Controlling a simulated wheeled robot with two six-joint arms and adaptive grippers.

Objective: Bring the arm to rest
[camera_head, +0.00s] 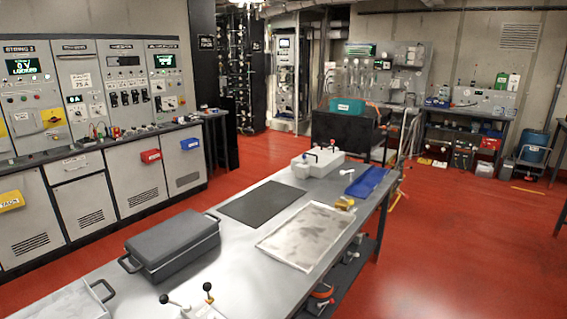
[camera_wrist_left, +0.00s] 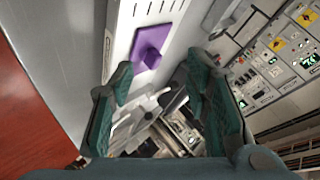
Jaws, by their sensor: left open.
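My left gripper (camera_wrist_left: 160,75) shows in the left wrist view. Its two dark green fingers are spread apart, and I see nothing held between them. Beyond the fingers are a pale cabinet with a purple square part (camera_wrist_left: 152,45) and, at the right, a control panel (camera_wrist_left: 280,65) with green displays. The left wrist view is strongly tilted. Neither arm shows in the head view, and my right gripper is in neither view.
In the head view a long steel bench (camera_head: 236,254) carries a closed grey case (camera_head: 172,245), a black mat (camera_head: 262,204), a shallow metal tray (camera_head: 306,235) and a blue tray (camera_head: 367,181). Control cabinets (camera_head: 82,100) line the left wall. Red floor (camera_head: 470,235) lies clear at the right.

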